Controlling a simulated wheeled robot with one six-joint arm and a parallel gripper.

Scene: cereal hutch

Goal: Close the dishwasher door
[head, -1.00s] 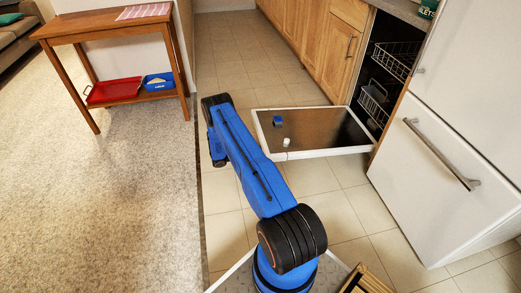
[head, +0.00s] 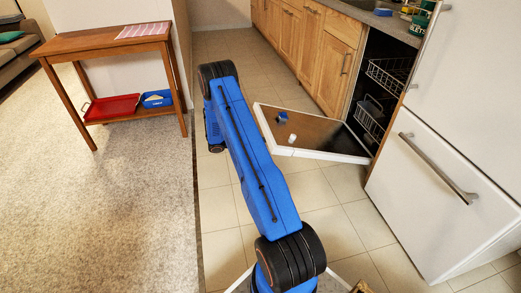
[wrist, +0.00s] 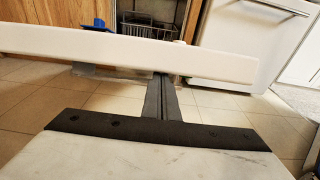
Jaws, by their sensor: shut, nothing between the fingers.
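The dishwasher door (head: 318,134) hangs partly open, tilted, with its outer edge raised above its hinge side. A small blue item (head: 282,117) and a small white item (head: 292,138) are on its dark inner face. In the wrist view the white door edge (wrist: 100,48) crosses the picture as a bar. My gripper (wrist: 162,82) is shut and empty, with its fingertips under that edge. They appear to touch it, but the contact is partly hidden. In the head view my arm hides the gripper. The dishwasher opening shows wire racks (head: 388,75) inside.
A white fridge (head: 450,150) with a long handle stands right of the dishwasher. Wooden cabinets (head: 325,60) line the far side. A wooden side table (head: 110,45) with a red tray (head: 112,107) and a blue box (head: 158,98) stands left. Tiled floor beside the door is clear.

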